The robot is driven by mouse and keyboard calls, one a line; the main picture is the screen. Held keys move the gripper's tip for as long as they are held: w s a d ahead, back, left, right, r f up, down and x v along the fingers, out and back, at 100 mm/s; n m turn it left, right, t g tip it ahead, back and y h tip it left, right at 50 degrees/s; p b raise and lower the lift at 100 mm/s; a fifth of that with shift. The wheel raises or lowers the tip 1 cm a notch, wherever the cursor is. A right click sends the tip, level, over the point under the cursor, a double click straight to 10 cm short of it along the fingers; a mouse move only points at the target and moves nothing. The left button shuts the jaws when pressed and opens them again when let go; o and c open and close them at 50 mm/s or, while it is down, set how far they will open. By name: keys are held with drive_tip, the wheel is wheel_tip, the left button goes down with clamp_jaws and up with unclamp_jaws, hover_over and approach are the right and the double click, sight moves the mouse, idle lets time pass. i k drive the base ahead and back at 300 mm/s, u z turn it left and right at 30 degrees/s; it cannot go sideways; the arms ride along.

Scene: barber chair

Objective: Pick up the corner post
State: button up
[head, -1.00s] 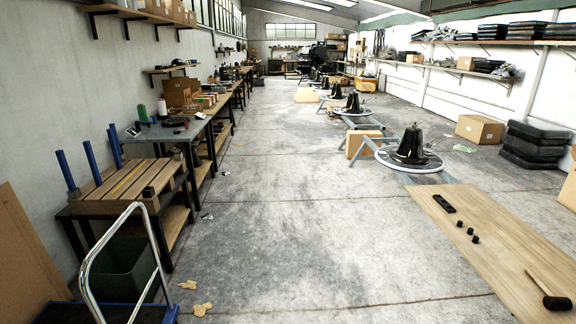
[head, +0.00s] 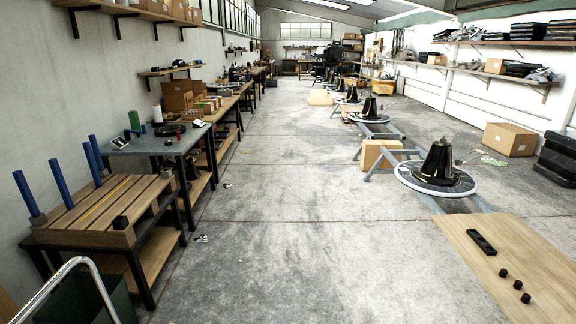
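Several upright blue posts stand along the far left side of a low slatted wooden bench at left. One post (head: 25,193) is at its left end, one (head: 56,171) is near the middle, and another (head: 92,162) is toward the back. I cannot tell for certain which is the corner post. The slatted bench (head: 120,197) has dark legs and a lower shelf. My gripper is not in view.
A chrome trolley handle (head: 90,265) and a dark green bin (head: 65,305) are close at lower left. A grey worktable (head: 150,145) adjoins the bench. A wooden board (head: 520,250) with black parts lies at right. The concrete floor (head: 300,240) between is clear.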

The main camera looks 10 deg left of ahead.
sight(88, 146)
drive_tip(key=u, duration=0.15)
drive_tip(key=i, duration=1.15)
drive_tip(key=u, duration=0.55)
drive_tip(key=i, duration=1.2)
drive_tip(key=u, duration=1.15)
drive_tip(key=i, duration=1.4)
drive_tip(key=u, duration=0.5)
drive_tip(key=k, duration=1)
drive_tip(key=z, duration=0.65)
drive_tip(key=i, duration=1.55)
drive_tip(key=u, duration=0.1)
